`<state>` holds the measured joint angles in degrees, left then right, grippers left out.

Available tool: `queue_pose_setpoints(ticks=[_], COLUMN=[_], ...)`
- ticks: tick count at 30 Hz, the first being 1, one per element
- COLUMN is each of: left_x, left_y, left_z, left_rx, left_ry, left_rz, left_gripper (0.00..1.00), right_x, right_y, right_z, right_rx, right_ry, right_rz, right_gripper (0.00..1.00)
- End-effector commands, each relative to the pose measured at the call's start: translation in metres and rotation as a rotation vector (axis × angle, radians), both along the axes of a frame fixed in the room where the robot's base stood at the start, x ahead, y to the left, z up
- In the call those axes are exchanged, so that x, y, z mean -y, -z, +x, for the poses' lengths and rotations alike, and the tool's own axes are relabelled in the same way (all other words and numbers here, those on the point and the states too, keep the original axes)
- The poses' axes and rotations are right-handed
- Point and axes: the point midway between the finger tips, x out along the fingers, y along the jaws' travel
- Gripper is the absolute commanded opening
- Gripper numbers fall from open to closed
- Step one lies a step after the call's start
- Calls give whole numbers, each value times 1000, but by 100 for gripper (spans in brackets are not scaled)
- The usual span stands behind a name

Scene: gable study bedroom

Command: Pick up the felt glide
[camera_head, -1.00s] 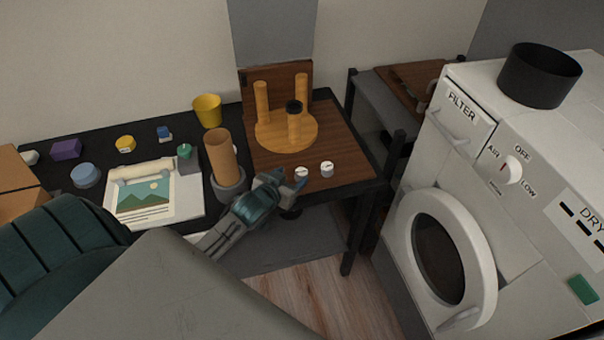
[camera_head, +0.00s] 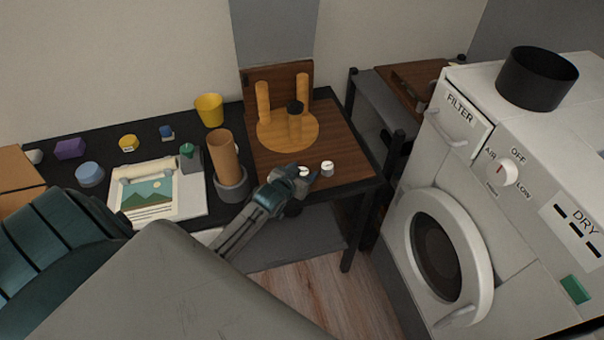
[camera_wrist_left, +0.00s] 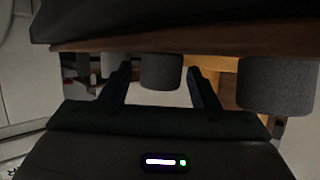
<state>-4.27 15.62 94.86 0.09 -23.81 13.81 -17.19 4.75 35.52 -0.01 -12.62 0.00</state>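Two small felt glides with white tops stand side by side near the front of the brown board: the left glide (camera_head: 304,172) and the right glide (camera_head: 327,168). My left gripper (camera_head: 299,181) is at the left glide and partly covers it. In the left wrist view, the gripper (camera_wrist_left: 160,85) is open, with a grey cylindrical glide (camera_wrist_left: 161,72) showing between its fingers and a gap on each side. The other grey glide (camera_wrist_left: 277,84) is outside the fingers, to the right. My right gripper is not in view.
An upturned wooden stool (camera_head: 288,130) stands behind the glides. A cardboard tube (camera_head: 223,155) in a grey cup (camera_head: 231,184) is left of the gripper. A yellow cup (camera_head: 209,110) is farther back. A white dryer (camera_head: 480,190) stands at the right.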

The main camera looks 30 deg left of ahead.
Motion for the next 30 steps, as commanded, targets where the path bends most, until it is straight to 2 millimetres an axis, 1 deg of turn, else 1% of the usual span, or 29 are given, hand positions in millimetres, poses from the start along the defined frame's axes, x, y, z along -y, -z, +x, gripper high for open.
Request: queue_pose_setpoints(ticks=[1,3,6,17,23,26,27,30], left_x=[0,0,0,0,0,0,0,2], left_y=[0,0,0,-3,-17,-31,-36,-34], left_z=[0,0,0,0,0,1,-1,-25], left_rx=[0,0,0,1,2,5,3,-1], left_ry=[0,0,0,0,0,1,1,1], left_rz=[0,0,0,0,1,0,1,3], left_gripper=[44,31,13,12,12,12,12,12], right_x=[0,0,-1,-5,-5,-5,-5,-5], right_y=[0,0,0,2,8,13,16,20], right_z=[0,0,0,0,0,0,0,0], right_rx=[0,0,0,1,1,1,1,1], right_ry=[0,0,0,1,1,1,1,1], right_rz=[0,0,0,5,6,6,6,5], right_gripper=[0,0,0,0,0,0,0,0])
